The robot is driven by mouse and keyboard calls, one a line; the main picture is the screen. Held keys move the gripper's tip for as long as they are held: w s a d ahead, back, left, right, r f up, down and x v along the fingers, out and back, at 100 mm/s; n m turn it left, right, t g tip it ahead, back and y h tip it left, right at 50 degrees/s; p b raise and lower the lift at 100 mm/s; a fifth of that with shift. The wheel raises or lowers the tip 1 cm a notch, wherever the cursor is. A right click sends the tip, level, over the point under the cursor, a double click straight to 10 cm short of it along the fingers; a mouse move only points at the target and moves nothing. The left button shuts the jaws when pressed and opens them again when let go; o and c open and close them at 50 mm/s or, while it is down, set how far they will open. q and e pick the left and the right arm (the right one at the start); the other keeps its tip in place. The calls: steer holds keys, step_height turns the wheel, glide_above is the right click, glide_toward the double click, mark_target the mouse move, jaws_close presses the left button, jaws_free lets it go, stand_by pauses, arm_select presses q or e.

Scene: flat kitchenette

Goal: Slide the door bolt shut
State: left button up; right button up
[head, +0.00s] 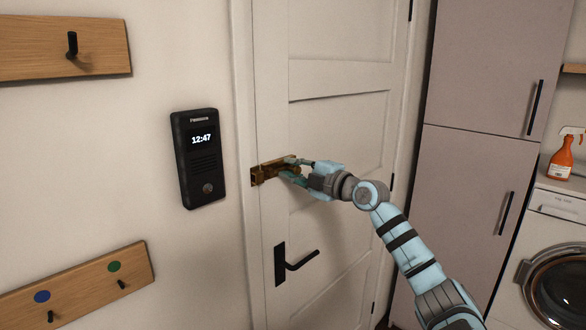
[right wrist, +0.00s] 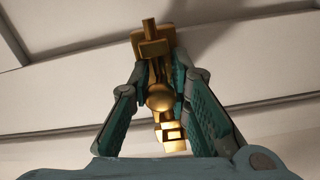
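The brass door bolt (head: 265,173) is mounted on the white door (head: 335,125), near its left edge and above the handle. My right gripper (head: 287,168) is at the bolt, coming from the right. In the right wrist view the bolt's round brass knob (right wrist: 160,97) lies between the two fingers, whose pads appear to touch it on both sides. The fingers and the angle partly hide the bolt, so I cannot tell how far its bar reaches toward the frame. My left gripper is not in view.
A black door handle (head: 292,261) sits below the bolt. A black intercom (head: 198,158) hangs on the wall to the left, with wooden hook rails (head: 75,287) beyond. A tall cabinet (head: 487,110) and a washing machine (head: 553,270) stand at the right.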

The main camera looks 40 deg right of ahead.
mark_target(277, 171)
jaws_close()
steer(key=a+p, duration=0.2)
steer(key=a, duration=0.1)
steer(key=shift+s+a, duration=0.15)
steer(key=shift+a, duration=0.25)
steer(key=shift+d+f, duration=0.15)
steer(key=o, duration=0.6)
jaws_free()
steer(key=shift+c, duration=0.2)
steer(key=shift+o, duration=0.3)
steer(key=shift+a, duration=0.35)
